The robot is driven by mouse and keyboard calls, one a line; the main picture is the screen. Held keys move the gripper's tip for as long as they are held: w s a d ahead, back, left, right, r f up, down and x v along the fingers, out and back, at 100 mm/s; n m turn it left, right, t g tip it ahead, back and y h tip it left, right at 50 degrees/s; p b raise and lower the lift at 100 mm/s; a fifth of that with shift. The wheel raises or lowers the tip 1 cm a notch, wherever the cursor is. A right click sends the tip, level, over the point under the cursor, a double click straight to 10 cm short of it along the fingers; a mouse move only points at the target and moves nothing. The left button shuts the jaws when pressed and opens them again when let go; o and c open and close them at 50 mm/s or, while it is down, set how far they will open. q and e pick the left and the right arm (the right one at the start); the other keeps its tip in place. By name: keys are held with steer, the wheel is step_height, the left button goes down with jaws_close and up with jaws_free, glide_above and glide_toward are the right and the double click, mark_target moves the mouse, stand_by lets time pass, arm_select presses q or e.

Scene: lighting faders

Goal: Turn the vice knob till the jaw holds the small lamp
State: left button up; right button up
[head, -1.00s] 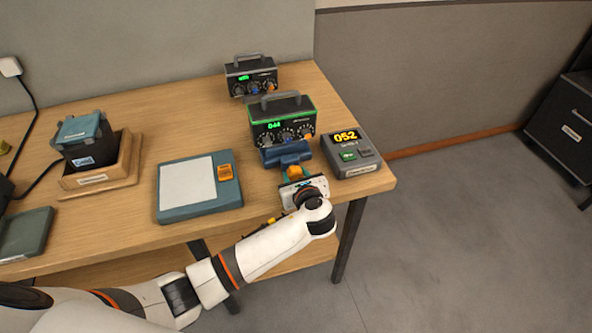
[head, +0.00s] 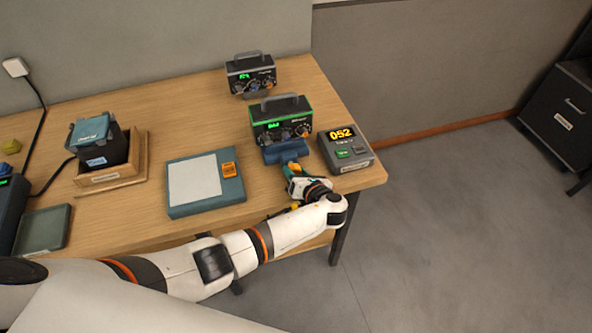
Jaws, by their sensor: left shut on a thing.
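The small blue vice (head: 286,152) stands near the right end of the table, in front of a green-edged box with dials. My left gripper (head: 295,172) is at the front of the vice, its fingers close together around the knob there. The knob is mostly hidden by the fingers and the white gripper body. I cannot make out the small lamp or the gap of the jaw from here. My right gripper is not in view.
A grey meter (head: 345,150) reading 052 stands close to the right of my left gripper. The green-edged box (head: 281,120) is just behind the vice. A teal pad (head: 205,208) lies to the left. The table's front edge passes beneath my left arm.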

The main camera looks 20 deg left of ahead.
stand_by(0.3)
arm_select(q)
steer(key=o, duration=0.9)
steer(key=shift+o, duration=0.3)
steer(key=shift+s, duration=0.15)
